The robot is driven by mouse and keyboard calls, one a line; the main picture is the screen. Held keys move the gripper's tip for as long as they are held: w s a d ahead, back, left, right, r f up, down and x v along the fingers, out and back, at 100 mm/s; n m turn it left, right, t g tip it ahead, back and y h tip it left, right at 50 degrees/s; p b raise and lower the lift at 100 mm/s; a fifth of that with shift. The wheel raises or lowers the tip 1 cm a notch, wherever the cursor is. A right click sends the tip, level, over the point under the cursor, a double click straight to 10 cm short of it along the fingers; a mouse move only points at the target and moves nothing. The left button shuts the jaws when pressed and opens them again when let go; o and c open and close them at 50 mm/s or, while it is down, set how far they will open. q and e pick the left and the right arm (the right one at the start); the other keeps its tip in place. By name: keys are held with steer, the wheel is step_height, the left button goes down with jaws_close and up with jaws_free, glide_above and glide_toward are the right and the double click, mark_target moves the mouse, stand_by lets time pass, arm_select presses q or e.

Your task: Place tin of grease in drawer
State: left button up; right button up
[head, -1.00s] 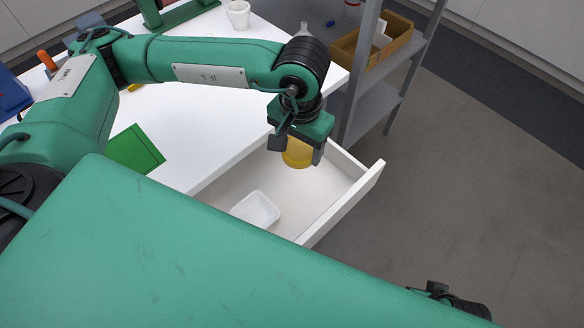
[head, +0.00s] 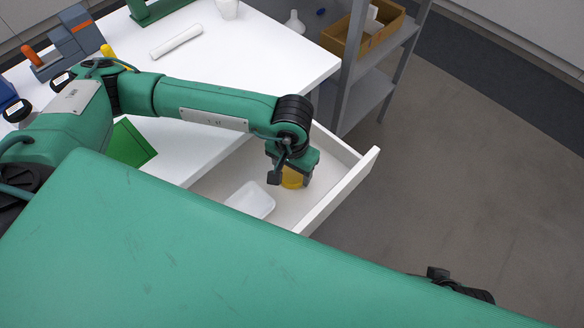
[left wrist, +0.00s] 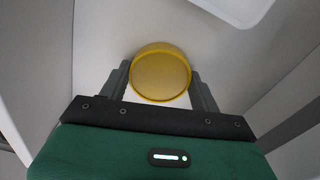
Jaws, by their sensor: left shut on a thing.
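The tin of grease is a round yellow tin (head: 292,178), partly hidden by my left gripper (head: 290,182) in the head view. In the left wrist view the tin (left wrist: 160,74) sits upright between the two fingers of my left gripper (left wrist: 160,85), which is shut on it. The open white drawer (head: 343,191) sticks out from under the table, and the gripper and tin are inside its outline, low over its floor. I cannot tell whether the tin touches the floor. My right gripper does not show clearly; only a dark piece of arm is at the lower right edge.
A white tray (head: 250,200) lies in the drawer, left of the tin. The white table (head: 230,62) holds a green sheet (head: 128,143) and a white rod (head: 176,41). A grey shelf (head: 385,75) with a cardboard box (head: 372,32) stands behind the drawer.

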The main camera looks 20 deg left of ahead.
mark_target(292, 173)
arm_select(q)
steer(key=shift+f, duration=0.1)
steer(key=o, duration=1.1)
steer(key=shift+o, duration=0.2)
steer(key=shift+r, duration=0.2)
step_height(292, 173, up, 12)
